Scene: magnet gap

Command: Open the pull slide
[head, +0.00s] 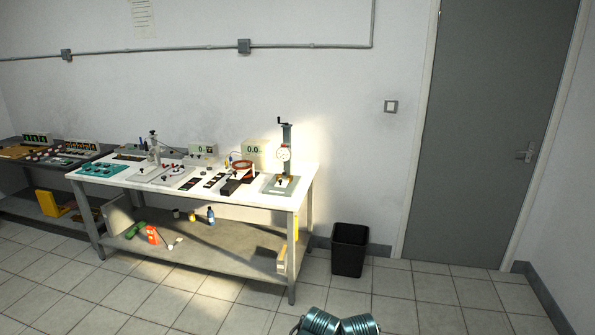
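The white-topped workbench (140,183) stands against the wall at left of centre, some distance away. On its right end is a test stand (287,140) with a dark green column, a crank at the top, a round dial and a pale base plate. Left of it lies a black block (236,184) with a reddish ring above its rear. The parts are too small to tell which one is the pull slide, or whether it is open. Neither of my grippers is in view.
A display box (254,152) and other small instruments crowd the bench top. Bottles and an orange item (152,235) are on the lower shelf. A black bin (349,250) stands right of the bench, near a closed grey door (490,130). The tiled floor in front is clear.

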